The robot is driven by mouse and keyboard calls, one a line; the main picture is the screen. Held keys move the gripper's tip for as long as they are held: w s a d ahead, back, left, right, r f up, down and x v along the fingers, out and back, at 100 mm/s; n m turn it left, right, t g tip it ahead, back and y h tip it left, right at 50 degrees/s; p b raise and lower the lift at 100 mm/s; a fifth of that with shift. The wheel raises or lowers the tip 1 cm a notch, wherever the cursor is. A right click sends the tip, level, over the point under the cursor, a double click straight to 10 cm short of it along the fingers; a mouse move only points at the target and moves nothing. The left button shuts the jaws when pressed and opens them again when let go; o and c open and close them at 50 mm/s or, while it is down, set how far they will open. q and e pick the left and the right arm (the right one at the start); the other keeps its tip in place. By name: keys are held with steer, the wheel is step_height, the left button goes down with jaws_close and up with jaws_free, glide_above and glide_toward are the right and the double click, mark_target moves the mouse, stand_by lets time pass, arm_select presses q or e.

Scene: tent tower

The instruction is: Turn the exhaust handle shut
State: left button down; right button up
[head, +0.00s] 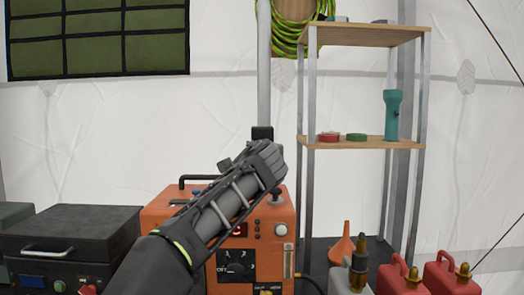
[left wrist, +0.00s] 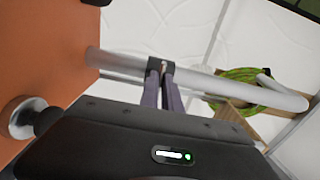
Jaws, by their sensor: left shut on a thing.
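The orange box machine (head: 160,215) has a grey exhaust pipe (head: 264,75) rising from its top. A black collar (head: 262,133) sits around the pipe, just above my left gripper (head: 268,158) in the head view. In the left wrist view, the pipe (left wrist: 225,85) runs across the picture, and my left gripper's fingers (left wrist: 162,82) reach the black fitting (left wrist: 161,65) on it. The left gripper is shut on the small exhaust handle there; the fingers and fitting mostly hide the handle. I cannot tell the handle's exact angle. My right gripper is not in view.
A shelf rack (head: 365,143) stands right of the pipe, with a teal flashlight (head: 392,115) and two small round tins. Red jerry cans (head: 400,280) and an orange funnel (head: 343,246) stand below. A black case (head: 70,235) is at left. A green hose coil (head: 285,35) hangs behind.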

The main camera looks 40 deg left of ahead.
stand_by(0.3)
arm_select(q)
steer(key=c, duration=1.6)
jaws_free()
steer(key=shift+o, duration=0.2)
steer(key=b+v, duration=0.2)
steer(key=v, duration=0.5)
steer(key=shift+s+d, duration=0.3)
